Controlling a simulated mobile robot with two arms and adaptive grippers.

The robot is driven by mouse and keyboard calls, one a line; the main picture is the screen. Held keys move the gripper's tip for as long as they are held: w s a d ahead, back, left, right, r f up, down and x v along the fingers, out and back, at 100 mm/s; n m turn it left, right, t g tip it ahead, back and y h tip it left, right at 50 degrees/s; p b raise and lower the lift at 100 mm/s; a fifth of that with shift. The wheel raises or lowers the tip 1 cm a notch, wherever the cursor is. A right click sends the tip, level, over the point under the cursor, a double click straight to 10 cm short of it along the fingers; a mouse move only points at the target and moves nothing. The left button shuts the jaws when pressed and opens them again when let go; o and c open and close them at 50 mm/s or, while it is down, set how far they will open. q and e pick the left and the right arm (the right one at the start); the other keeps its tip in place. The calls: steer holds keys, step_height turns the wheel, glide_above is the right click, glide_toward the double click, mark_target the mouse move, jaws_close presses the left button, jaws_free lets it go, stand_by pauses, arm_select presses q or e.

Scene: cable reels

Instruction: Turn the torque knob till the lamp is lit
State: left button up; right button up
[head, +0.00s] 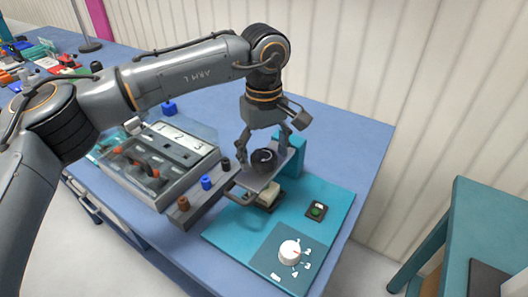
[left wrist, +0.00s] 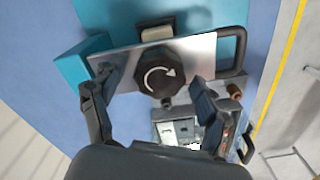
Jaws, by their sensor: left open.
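A black knob (head: 264,160) with a white curved arrow sits on a metal plate above the teal board. In the left wrist view the knob (left wrist: 160,76) lies between the two fingers. My left gripper (head: 262,146) is open and points down over it. In the left wrist view my left gripper (left wrist: 155,82) has a finger on either side, and gaps show between them and the knob. A small green lamp (head: 316,211) sits in a dark panel on the board; I cannot tell whether it is lit. My right gripper is not in view.
A white dial (head: 290,252) with numbers is on the teal board (head: 340,200). A grey case (head: 150,190) marked 1, 2, 3 stands left, by blue and black pegs. A dark handle loop (left wrist: 235,50) sticks out from the plate. Bare blue table (head: 345,140) lies behind.

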arm_select(q)
step_height(320, 180, up, 12)
stand_by(0.5)
